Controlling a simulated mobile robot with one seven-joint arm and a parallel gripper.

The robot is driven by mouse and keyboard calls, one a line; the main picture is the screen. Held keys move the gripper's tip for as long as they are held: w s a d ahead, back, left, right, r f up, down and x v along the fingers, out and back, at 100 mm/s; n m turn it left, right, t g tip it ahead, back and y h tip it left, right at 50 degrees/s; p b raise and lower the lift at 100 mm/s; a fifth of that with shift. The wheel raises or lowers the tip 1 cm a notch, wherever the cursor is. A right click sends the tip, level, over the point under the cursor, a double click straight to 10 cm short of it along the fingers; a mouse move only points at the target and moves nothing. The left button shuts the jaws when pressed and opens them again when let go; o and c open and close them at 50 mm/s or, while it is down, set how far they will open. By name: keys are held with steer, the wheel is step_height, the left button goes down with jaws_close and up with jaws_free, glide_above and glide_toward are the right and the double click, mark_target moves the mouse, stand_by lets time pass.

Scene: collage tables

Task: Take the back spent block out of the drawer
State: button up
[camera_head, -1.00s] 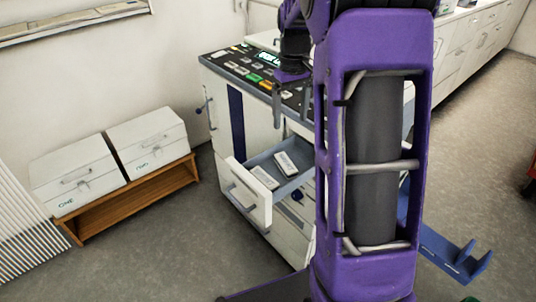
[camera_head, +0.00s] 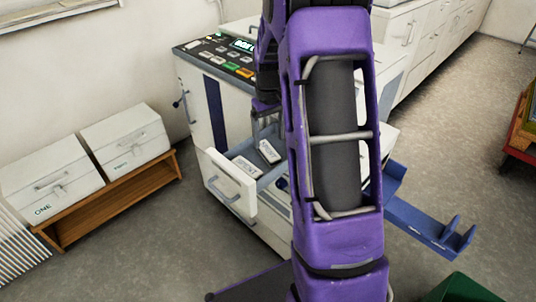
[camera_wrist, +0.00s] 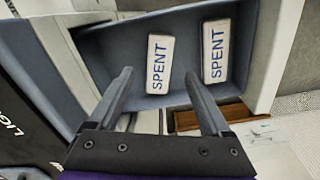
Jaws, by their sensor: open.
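Two white blocks marked SPENT lie apart in the open grey-blue drawer (camera_head: 232,153). The back one (camera_head: 268,151) is nearer the machine; it is the left one in the wrist view (camera_wrist: 159,64). The front one (camera_head: 246,167) lies nearer the drawer front and is the right one in the wrist view (camera_wrist: 216,50). My gripper (camera_wrist: 158,77) is open and empty. In the wrist view its two fingertips appear on either side of the back block's lower end. In the head view my purple arm hides the drawer's right part.
The white machine (camera_head: 195,105) with its button panel (camera_head: 225,55) stands behind the drawer. Two lidded white boxes (camera_head: 50,180) (camera_head: 125,140) rest on a wooden bench (camera_head: 110,195) at left. A blue bracket (camera_head: 430,232) projects at right.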

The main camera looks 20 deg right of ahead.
mark_target(269, 151)
step_height(269, 151, down, 5)
steer(key=shift+w+b, duration=0.1)
steer(key=shift+b, duration=0.35)
